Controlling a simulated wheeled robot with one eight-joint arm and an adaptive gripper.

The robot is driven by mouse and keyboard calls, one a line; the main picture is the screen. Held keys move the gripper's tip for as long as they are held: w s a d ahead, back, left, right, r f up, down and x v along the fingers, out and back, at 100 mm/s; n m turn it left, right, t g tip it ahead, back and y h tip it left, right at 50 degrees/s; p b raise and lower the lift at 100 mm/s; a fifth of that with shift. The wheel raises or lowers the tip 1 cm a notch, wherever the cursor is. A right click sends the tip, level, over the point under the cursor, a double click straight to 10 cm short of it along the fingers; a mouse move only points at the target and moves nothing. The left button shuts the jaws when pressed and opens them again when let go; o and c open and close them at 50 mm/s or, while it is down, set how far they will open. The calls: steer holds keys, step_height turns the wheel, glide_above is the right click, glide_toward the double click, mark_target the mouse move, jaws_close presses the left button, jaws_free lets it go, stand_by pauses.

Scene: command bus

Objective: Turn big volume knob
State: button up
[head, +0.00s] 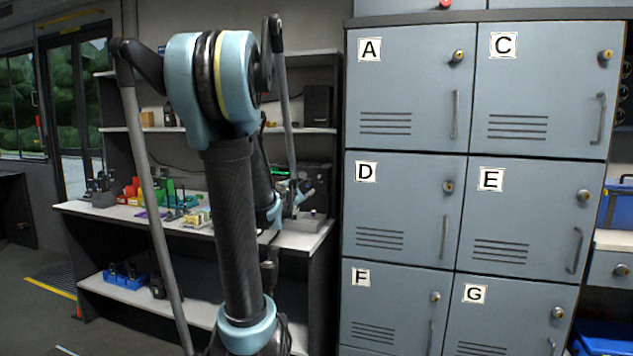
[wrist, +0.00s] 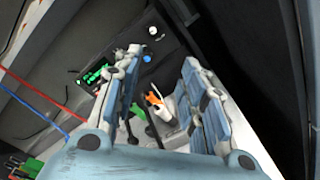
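A black radio-like device (wrist: 125,62) with a green lit display (wrist: 95,74) is at the top left of the wrist view, tilted in the picture. A pale round knob (wrist: 152,31) and a smaller blue knob (wrist: 147,58) show on its face; which one is the big volume knob I cannot tell for sure. In the head view the device (head: 318,178) sits on the workbench, partly behind my arm. My gripper (wrist: 161,62) is open, its two fingers apart, with the device beyond the fingertips. It also shows small in the head view (head: 301,188).
The workbench (head: 85,210) carries coloured bins and small tools (head: 170,198). An orange-and-white item (wrist: 154,100) shows between my fingers, seemingly beyond them. Red and blue cables (wrist: 42,98) run at left in the wrist view. Grey lockers (head: 405,100) stand right of the bench.

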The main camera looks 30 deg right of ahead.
mark_target(319, 177)
steer(key=w+d+n, duration=0.1)
steer(key=w+d, duration=0.3)
steer(key=d, duration=0.1)
steer(key=w+d+n, duration=0.1)
steer(key=w+d, duration=0.4)
steer(key=w+d+n+t, duration=0.1)
steer(key=w+d, duration=0.3)
steer(key=d, duration=0.1)
steer(key=shift+w+r, duration=0.15)
steer(key=shift+w, duration=0.15)
jaws_close()
